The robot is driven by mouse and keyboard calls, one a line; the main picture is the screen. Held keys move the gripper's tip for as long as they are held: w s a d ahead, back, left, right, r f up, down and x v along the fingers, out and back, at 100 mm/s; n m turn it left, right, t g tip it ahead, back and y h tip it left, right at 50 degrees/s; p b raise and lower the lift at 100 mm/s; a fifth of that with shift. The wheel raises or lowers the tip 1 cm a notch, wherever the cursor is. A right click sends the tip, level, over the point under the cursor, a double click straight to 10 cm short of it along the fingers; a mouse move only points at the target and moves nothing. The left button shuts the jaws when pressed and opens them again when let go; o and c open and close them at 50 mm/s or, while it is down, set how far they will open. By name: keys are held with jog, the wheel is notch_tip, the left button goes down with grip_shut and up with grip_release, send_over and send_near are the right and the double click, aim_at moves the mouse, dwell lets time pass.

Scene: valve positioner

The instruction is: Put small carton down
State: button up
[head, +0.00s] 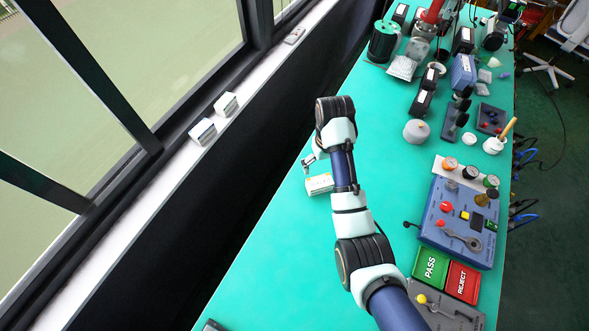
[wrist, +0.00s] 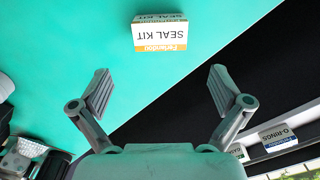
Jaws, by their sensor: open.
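A small white carton with an orange band (head: 319,184) sits on the turquoise bench top, near the bench's left edge. In the wrist view its label reads SEAL KIT, upside down, and the carton (wrist: 160,33) lies beyond the fingertips, apart from both. My gripper (wrist: 158,80) is wide open with nothing between its fingers. In the head view my gripper (head: 309,161) is partly hidden by my arm, just behind the carton.
Two other small cartons (head: 203,131) (head: 226,104) stand on the window sill (head: 170,165) at left, across a dark gap. A blue control box (head: 458,222), green PASS tray (head: 430,266) and red REJECT tray (head: 461,281) are at right. Bench around the carton is clear.

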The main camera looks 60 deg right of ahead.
jog(key=w+a+r+n+t+h, duration=0.1)
jog(key=w+a+r+n+t, duration=0.15)
jog(key=w+a, duration=0.45)
jog(key=w+a+r+n+t+h, duration=0.1)
jog(key=w+a+r+t, duration=0.15)
jog(key=a, duration=0.75)
jog(key=w+a+r+n+t, duration=0.2)
jog(key=w+a+r+t, duration=0.15)
jog(key=a, duration=0.55)
jog(key=s+a+r+n+t+y, duration=0.1)
jog(key=s+a+r+t, duration=0.1)
jog(key=a+r, duration=0.3)
jog(key=s+a+r+n+t+y, duration=0.1)
jog(key=a+r+t, duration=0.1)
jog(key=a+r, duration=0.3)
jog(key=a, duration=0.4)
jog(key=shift+s+a+n, duration=0.2)
jog(key=shift+s+n, duration=0.15)
jog(key=shift+s, duration=0.05)
